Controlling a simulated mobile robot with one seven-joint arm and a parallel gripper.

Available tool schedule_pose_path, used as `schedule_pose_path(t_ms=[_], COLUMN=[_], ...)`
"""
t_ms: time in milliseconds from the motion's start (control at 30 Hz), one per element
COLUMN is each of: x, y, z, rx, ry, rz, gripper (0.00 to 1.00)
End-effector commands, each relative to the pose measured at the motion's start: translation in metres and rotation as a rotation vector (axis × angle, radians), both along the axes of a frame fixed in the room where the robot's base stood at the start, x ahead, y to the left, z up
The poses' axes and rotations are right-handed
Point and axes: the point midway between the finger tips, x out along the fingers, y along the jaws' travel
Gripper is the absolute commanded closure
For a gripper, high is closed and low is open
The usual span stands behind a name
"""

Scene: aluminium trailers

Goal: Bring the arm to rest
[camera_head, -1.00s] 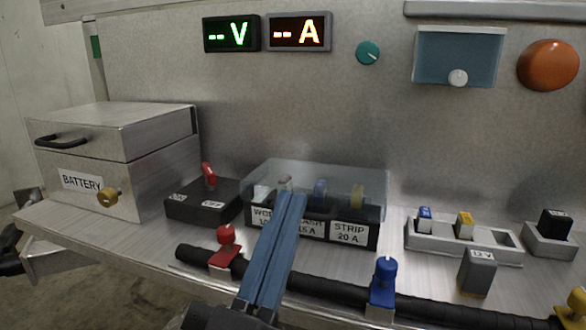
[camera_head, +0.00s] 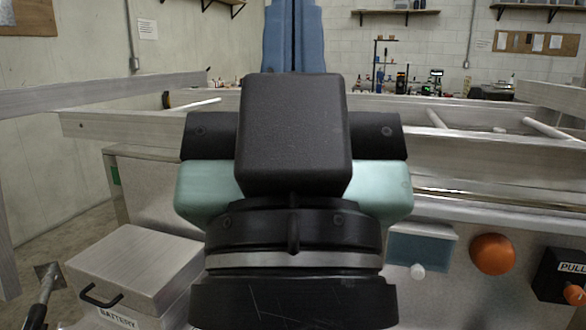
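My gripper (camera_head: 293,12) fills the middle of the head view, close to the camera. Its two blue fingers point up and lie side by side with only a thin dark line between them, so it is shut. Nothing shows between the fingers, though the tips run out at the top edge. My gripper's black body and pale green sides hide the middle of the panel behind it.
The metal battery box (camera_head: 138,268) is at lower left. A blue-covered box (camera_head: 422,247), an orange button (camera_head: 492,254) and a black box with an orange knob (camera_head: 562,277) are at lower right. Trailer rails (camera_head: 130,122) and shelves (camera_head: 400,13) lie behind.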

Motion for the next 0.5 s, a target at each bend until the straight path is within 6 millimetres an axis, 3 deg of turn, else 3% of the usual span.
schedule_pose_path(t_ms=[33, 500], x=[0.0, 0.0], y=[0.0, 0.001], z=[0.034, 0.18], rx=[0.001, 0.001], ry=[0.0, 0.001], rz=[0.001, 0.002], gripper=[1.0, 1.0])
